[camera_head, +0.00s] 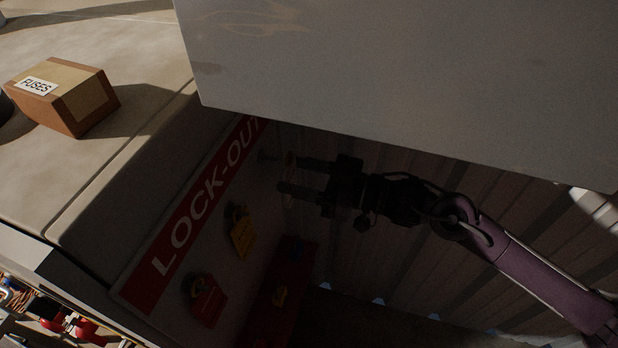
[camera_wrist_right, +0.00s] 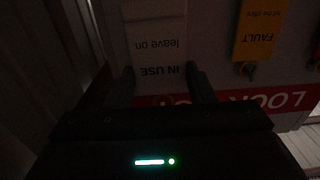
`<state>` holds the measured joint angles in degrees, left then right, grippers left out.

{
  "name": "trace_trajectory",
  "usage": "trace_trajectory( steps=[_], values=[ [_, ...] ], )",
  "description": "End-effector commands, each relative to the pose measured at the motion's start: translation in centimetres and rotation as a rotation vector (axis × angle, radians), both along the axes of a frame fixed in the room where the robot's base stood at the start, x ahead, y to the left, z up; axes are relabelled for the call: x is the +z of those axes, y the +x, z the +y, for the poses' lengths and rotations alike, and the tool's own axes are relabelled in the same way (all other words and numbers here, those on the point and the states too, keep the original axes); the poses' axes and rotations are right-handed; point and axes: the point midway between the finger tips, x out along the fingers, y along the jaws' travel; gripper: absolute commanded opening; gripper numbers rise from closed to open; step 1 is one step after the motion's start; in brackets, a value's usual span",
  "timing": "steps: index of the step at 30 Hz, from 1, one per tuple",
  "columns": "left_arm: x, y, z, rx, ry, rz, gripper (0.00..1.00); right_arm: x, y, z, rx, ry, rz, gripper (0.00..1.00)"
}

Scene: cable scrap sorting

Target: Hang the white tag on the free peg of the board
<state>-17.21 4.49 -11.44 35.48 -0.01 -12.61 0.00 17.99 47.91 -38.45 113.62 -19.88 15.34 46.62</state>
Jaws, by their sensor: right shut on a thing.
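The white tag (camera_wrist_right: 157,45) reads "IN USE leave on" and shows upside down in the right wrist view. My right gripper (camera_head: 291,174) is shut on it, with a finger on either side. In the head view the tag is too dark and edge-on to make out well. The lock-out board (camera_head: 165,240) has a red banner. A free peg (camera_head: 268,156) sticks out near the far end of the board, just left of the fingertips. I cannot tell whether the tag touches the peg. My left gripper is not in view.
A yellow tag (camera_head: 242,236) and a red tag (camera_head: 206,302) hang on the board. A large pale panel (camera_head: 400,70) overhangs the gripper and shades the board. A dark red box (camera_head: 288,262) is below. A fuses box (camera_head: 65,95) stands on the left surface.

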Motion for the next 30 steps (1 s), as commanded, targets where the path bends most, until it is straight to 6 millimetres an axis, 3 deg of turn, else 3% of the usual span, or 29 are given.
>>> trace_trajectory(
  steps=[18, 30],
  values=[
    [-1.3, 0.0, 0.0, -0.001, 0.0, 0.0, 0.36, -0.6, 1.3, 3.3, 0.001, 0.003, -0.002, 0.28],
    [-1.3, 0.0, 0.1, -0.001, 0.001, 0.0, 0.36, -1.1, 1.5, 3.7, 0.001, 0.001, -0.001, 0.28]
  ],
)
